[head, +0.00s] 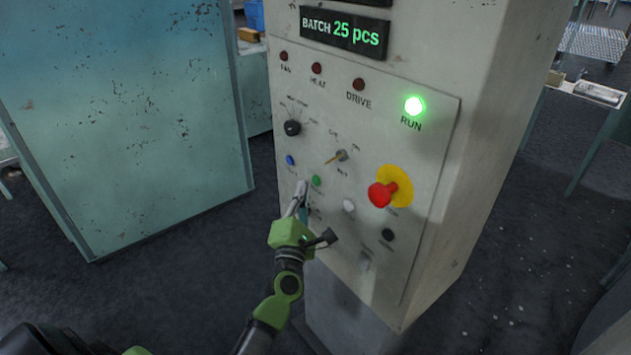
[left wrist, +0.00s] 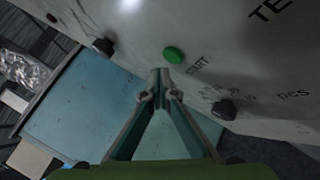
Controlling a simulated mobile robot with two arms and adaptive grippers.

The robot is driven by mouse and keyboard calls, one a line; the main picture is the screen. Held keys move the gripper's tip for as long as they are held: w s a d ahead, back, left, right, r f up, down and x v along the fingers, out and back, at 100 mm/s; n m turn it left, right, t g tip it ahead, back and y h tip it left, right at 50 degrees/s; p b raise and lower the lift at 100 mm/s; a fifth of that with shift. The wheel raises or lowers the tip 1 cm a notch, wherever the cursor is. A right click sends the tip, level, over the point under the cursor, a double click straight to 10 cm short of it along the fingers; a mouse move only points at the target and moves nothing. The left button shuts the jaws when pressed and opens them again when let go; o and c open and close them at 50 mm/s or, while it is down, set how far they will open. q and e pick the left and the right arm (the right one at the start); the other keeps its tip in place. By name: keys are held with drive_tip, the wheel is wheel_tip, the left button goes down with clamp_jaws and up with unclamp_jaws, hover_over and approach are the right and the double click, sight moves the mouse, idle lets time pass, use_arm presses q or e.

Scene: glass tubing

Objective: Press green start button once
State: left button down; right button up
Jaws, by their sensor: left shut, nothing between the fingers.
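The green start button (head: 316,180) is on the light grey control panel (head: 432,185), below and to the left of the lit green RUN lamp (head: 413,105). In the left wrist view the green button (left wrist: 174,55) is just beyond the fingertips, with START lettered beside it. My left gripper (head: 301,188) is shut and empty, its tips close to the panel just left of the button. In the left wrist view its fingertips (left wrist: 160,78) meet below the button, and I see no overlap with it. My right gripper is not in view.
Around the button are a blue button (head: 290,160), a white button (head: 348,206), a black selector knob (head: 292,128) and a red emergency stop on a yellow plate (head: 382,193). A display (head: 344,34) reads BATCH 25 pcs. A teal cabinet (head: 130,110) stands left.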

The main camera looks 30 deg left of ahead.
use_arm(q)
drive_tip(key=s, duration=0.1)
drive_tip(key=s+a, duration=0.1)
drive_tip(key=s, duration=0.2)
drive_tip(key=shift+s+a, duration=0.15)
drive_tip(key=shift+a, duration=0.25)
idle(0.4)
